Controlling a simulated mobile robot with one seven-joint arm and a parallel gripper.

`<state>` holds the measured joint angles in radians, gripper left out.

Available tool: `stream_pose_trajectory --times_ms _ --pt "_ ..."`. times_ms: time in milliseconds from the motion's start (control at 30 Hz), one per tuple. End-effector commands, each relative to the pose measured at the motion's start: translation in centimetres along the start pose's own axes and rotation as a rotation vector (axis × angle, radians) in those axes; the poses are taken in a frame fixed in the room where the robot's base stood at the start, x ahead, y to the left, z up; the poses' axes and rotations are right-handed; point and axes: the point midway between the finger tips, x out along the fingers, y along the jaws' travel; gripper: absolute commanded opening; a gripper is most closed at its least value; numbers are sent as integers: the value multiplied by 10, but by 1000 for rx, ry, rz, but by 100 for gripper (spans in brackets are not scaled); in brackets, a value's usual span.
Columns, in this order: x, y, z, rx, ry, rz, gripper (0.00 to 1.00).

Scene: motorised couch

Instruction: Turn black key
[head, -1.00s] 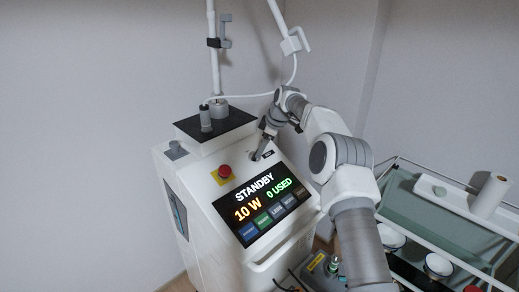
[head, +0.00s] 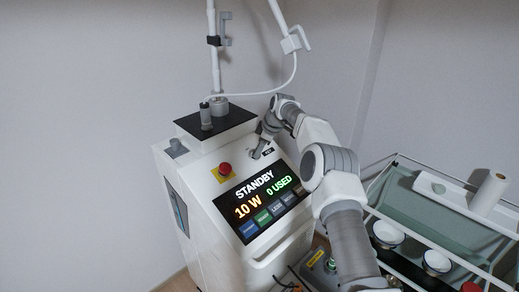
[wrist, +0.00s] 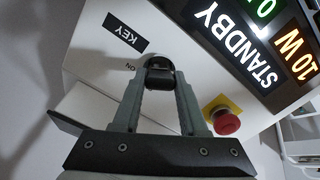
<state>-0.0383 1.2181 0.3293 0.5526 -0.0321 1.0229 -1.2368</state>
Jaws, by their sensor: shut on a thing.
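The black key (wrist: 159,77) sits in a round lock on the white machine's sloped panel, beside a black label reading KEY (wrist: 125,34). My gripper (wrist: 160,84) is shut on the key, with one finger on each side of it in the wrist view. The word ON is printed near the lock. In the head view my gripper (head: 256,154) is at the upper right of the panel, and the key is hidden behind it. The machine's screen (head: 262,203) reads STANDBY, 10 W and 0 USED.
A red button on a yellow plate (head: 224,170) is left of the screen. A black top plate (head: 232,121) carries a grey cylinder and a pole with a cable. A cart with bowls (head: 437,263) stands at the right.

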Motion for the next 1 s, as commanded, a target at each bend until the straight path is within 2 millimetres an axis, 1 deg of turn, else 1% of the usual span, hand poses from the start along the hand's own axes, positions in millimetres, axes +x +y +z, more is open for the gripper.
stream_pose_trajectory --times_ms 33,100,133,167,200,267,400,433,567,833,1000 --pt "0 0 0 0 0 0 16" --pt "0 0 0 0 0 0 4" --pt "0 0 0 0 0 0 0" --pt "0 0 0 0 0 0 0" --pt "0 0 0 0 0 0 38" --pt "0 0 0 0 0 0 27" --pt "0 0 0 0 0 0 2" --pt "0 0 0 0 0 0 0" --pt "0 0 0 -17 0 0 0" --pt "0 1 0 -228 0 2 0" --pt "0 1 0 -253 0 2 0"
